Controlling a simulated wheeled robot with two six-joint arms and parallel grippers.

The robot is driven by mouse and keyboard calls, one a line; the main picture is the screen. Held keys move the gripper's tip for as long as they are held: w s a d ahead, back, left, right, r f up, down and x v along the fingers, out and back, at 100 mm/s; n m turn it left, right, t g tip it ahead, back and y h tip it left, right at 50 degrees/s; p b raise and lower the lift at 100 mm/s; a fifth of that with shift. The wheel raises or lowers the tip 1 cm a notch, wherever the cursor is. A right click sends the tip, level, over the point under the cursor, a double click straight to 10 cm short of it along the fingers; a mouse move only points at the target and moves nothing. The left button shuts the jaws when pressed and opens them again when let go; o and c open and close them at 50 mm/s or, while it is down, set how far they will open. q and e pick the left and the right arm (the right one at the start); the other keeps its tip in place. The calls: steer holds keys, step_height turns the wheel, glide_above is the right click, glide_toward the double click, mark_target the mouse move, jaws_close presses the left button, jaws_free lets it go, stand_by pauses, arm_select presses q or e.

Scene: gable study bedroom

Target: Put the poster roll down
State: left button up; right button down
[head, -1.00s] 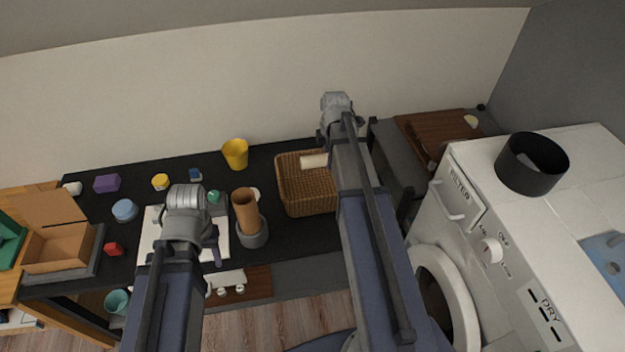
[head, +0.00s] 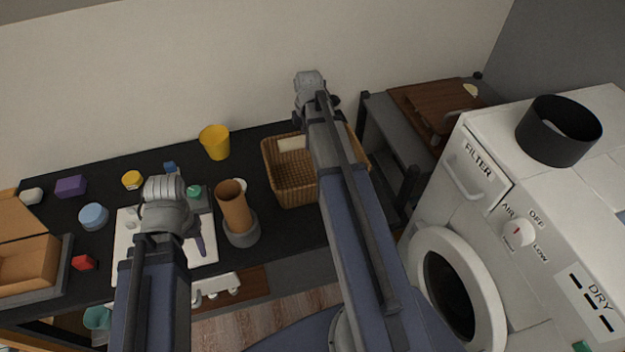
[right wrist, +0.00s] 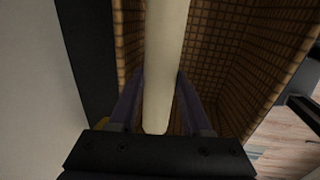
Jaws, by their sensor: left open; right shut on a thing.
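The poster roll is a cream tube; its end (head: 291,144) shows at the back left of the wicker basket (head: 292,190) in the head view. In the right wrist view the roll (right wrist: 162,60) runs lengthwise between the fingers of my right gripper (right wrist: 160,85), which is shut on it. The basket's woven walls (right wrist: 225,45) lie around and below the roll there. I cannot tell whether the roll touches the basket. In the head view my right arm hides much of the roll and basket. My left gripper (head: 168,215) is open over the white board (head: 125,240), its fingers mostly hidden.
A brown cylinder (head: 235,205) in a grey holder stands left of the basket, a yellow cup (head: 215,142) behind it. Small items and a cardboard box (head: 30,265) fill the left. A white dryer (head: 480,240) with a black ring (head: 558,130) stands right.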

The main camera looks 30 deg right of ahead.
mark_target(306, 166)
arm_select(q)
steer(key=shift+w+f, duration=0.15)
steer(key=shift+f, duration=0.3)
arm_select(e)
steer(key=shift+w+f, duration=0.15)
steer(key=shift+f, duration=0.3)
arm_select(q)
step_height(306, 166, down, 10)
steer(key=b, duration=1)
arm_select(e)
step_height(306, 166, down, 10)
steer(key=shift+f, duration=0.1)
steer(key=shift+r, duration=0.2)
steer(key=shift+f, duration=0.15)
arm_select(q)
steer(key=shift+f+b, duration=0.15)
steer(key=shift+b, duration=0.15)
arm_select(e)
steer(key=c, duration=0.8)
jaws_free()
steer(key=shift+o, duration=0.9)
